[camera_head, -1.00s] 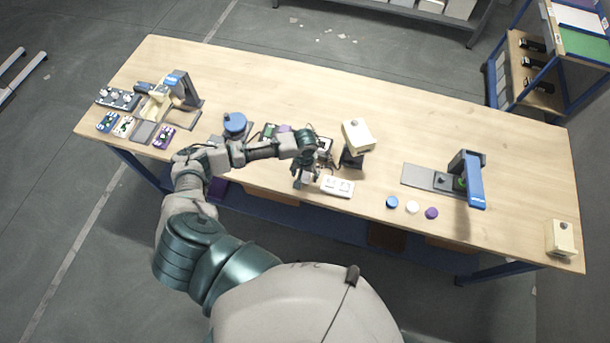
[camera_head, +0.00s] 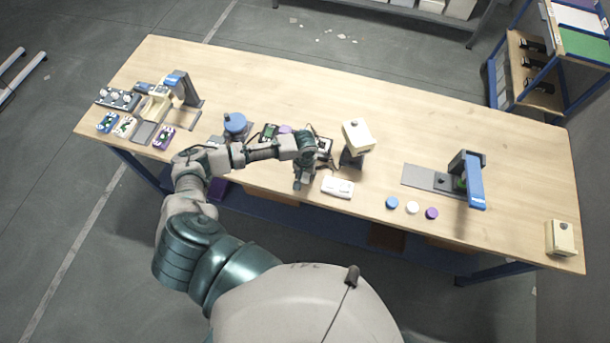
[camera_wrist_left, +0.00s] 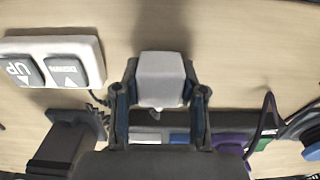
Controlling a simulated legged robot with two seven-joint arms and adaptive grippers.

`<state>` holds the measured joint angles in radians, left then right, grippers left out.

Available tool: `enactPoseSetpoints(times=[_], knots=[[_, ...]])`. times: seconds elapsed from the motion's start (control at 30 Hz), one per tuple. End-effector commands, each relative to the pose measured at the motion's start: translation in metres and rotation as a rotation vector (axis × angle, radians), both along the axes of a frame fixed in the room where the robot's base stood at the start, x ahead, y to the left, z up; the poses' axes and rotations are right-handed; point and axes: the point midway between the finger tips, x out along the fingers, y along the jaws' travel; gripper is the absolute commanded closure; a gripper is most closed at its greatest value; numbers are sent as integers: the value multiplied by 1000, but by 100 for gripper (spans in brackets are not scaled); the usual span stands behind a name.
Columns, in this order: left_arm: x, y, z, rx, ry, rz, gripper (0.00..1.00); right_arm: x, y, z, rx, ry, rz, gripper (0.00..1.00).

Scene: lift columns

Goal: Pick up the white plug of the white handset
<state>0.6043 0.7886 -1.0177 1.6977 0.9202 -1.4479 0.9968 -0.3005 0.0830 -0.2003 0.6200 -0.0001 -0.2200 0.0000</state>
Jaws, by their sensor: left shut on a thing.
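The white handset (camera_head: 338,187) lies near the front edge of the table. In the left wrist view the handset (camera_wrist_left: 97,62) is at the upper left, with grey UP and DOWN buttons. My left gripper (camera_head: 302,185) is just left of the handset, low over the table's front edge. In the left wrist view the white plug (camera_wrist_left: 161,76) sits between the two fingers of the left gripper (camera_wrist_left: 160,90), which is shut on it. The plug's far end sticks out past the fingertips. I cannot tell whether it touches the table. My right gripper is not in view.
A cream-headed device (camera_head: 357,136) on a dark stand is behind the handset. Blue, white and purple discs (camera_head: 412,208) lie to the right, before a blue and grey fixture (camera_head: 470,180). Dark cables and devices crowd behind the gripper. The table's right back is clear.

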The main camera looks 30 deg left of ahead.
Motion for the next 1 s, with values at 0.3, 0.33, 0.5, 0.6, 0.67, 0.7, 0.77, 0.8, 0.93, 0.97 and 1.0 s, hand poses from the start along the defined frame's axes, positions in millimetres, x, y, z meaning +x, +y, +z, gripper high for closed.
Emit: enactPoseSetpoints(times=[0.3, 0.33, 0.5, 0.6, 0.67, 0.7, 0.77, 0.8, 0.93, 0.97, 1.0], knots=[[-7, -7, 31, -2, 1, -4, 90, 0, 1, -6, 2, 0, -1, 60], [-11, -11, 31, -3, 1, -5, 90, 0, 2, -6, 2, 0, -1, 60], [-42, -39, 35, -4, 1, -5, 90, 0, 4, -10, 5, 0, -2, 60], [-62, -59, 38, -5, 0, -5, 90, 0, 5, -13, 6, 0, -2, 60], [-74, -70, 39, -4, 0, -6, 90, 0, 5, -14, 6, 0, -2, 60], [-81, -77, 41, -6, 0, -4, 90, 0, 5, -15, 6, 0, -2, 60], [-91, -86, 42, -5, 0, -4, 90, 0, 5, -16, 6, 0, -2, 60], [-96, -91, 43, -4, 0, -3, 90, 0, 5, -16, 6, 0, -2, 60], [-109, -103, 45, -2, 0, -2, 90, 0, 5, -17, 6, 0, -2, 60], [-111, -104, 45, -2, 0, -2, 90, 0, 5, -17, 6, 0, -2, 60], [-113, -106, 45, -2, 1, -1, 90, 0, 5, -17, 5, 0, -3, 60]])
